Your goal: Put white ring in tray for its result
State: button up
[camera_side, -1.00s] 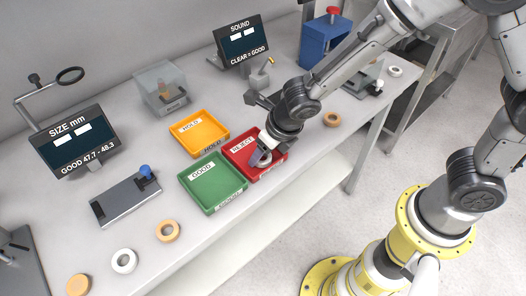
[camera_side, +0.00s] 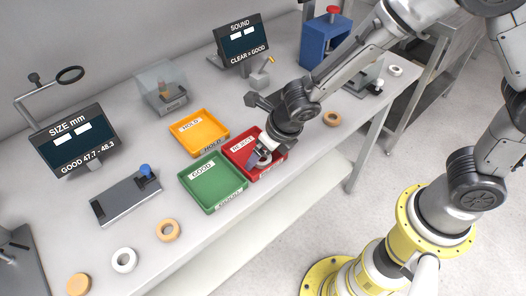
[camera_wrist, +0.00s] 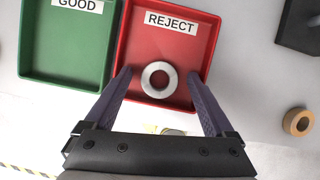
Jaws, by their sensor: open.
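A white ring (camera_wrist: 159,80) lies flat in the red REJECT tray (camera_wrist: 135,57), seen in the wrist view. My gripper (camera_wrist: 160,75) is open over that tray, with one finger on each side of the ring and gaps between. In the side view my gripper (camera_side: 262,158) is low over the red tray (camera_side: 275,170) and partly hides the ring in it. The green GOOD tray (camera_side: 236,187) is to the left of the red one and the yellow HOLD tray (camera_side: 210,145) is behind. Both look empty. Another white ring (camera_side: 124,260) lies on the table at the front left.
Tan rings lie on the table: one at the front (camera_side: 168,230), one at the left corner (camera_side: 78,284), one at the right (camera_side: 332,119). A SIZE display (camera_side: 75,140), a gauge block (camera_side: 125,197) and a SOUND display (camera_side: 243,42) stand around the trays.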

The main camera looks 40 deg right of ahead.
jog(key=a+v, duration=0.1)
jog(key=v, duration=1.1)
jog(key=s+d+r+m, duration=0.3)
jog(key=d+m, duration=0.3)
jog(key=m, duration=0.3)
jog(key=s+d+r+m, duration=0.35)
jog(key=d+m, duration=0.25)
jog(key=m, duration=0.3)
jog(key=s+d+r+m, duration=0.1)
jog(key=s+d+m, duration=0.2)
jog(key=m, duration=0.6)
jog(key=s+d+m+t, duration=0.1)
jog(key=s+d+m, duration=0.1)
jog(key=s+m, duration=0.4)
jog(key=m, duration=0.4)
jog(key=shift+d+r+h, duration=0.3)
jog(key=shift+d+r, duration=0.1)
